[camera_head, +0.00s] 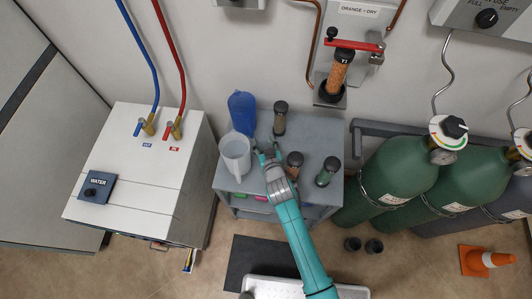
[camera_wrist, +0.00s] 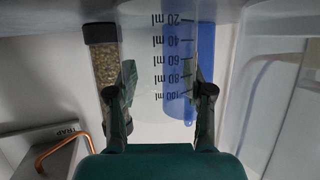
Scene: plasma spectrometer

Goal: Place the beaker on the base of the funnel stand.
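A clear beaker with ml marks (camera_wrist: 172,62) fills the middle of the wrist view, which is upside down. I cannot make out a funnel stand in either view.
A white water unit (camera_head: 130,180) stands left. Green gas cylinders (camera_head: 400,175) stand right. An orange cone (camera_head: 485,260) is on the floor.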

